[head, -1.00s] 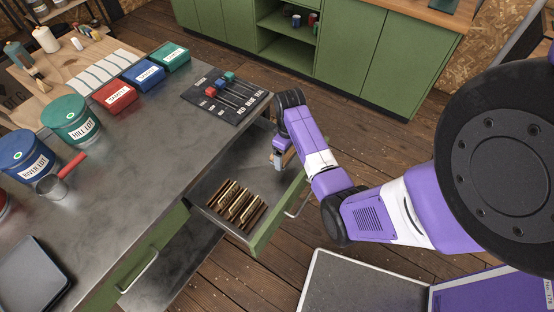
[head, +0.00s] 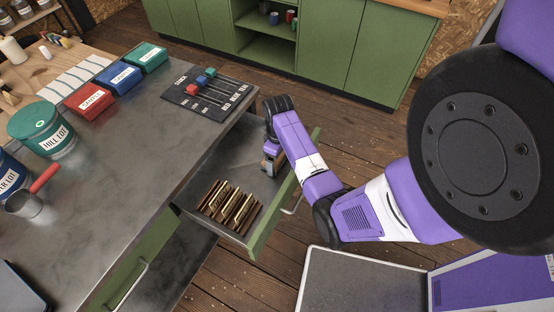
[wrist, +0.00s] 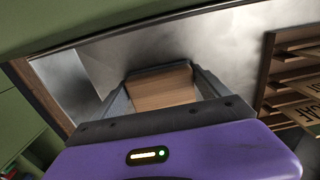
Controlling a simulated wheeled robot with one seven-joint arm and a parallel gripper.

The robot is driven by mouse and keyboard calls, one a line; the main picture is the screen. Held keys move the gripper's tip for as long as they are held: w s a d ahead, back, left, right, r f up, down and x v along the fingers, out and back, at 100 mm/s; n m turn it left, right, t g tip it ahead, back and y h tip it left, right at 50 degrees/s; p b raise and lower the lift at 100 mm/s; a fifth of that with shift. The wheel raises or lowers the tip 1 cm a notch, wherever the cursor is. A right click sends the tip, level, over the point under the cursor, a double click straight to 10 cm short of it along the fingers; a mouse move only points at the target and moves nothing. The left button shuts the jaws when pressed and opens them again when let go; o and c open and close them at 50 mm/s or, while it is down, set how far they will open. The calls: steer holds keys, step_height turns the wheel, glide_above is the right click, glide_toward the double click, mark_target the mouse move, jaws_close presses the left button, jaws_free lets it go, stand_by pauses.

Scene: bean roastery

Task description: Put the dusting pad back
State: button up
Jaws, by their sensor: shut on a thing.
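My gripper (wrist: 163,92) is shut on a wooden block, which I take to be the dusting pad (wrist: 163,86); its plain wood face shows between the two fingers in the wrist view. Its underside is hidden. In the head view my gripper (head: 269,163) points down into the open drawer (head: 262,238), at the end away from the wooden rack. I cannot tell whether the pad touches the drawer floor (wrist: 222,45).
A wooden rack of lettered pieces (head: 229,204) fills the near part of the drawer; it also shows at right in the wrist view (wrist: 267,70). On the metal bench (head: 130,160) stand a slider board (head: 209,95), coloured boxes, tins and a red-handled scoop (head: 40,185).

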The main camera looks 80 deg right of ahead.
steer(key=shift+f, duration=0.15)
steer(key=o, duration=1.1)
steer(key=shift+o, duration=0.2)
step_height(320, 180, up, 12)
steer(key=shift+r, duration=0.2)
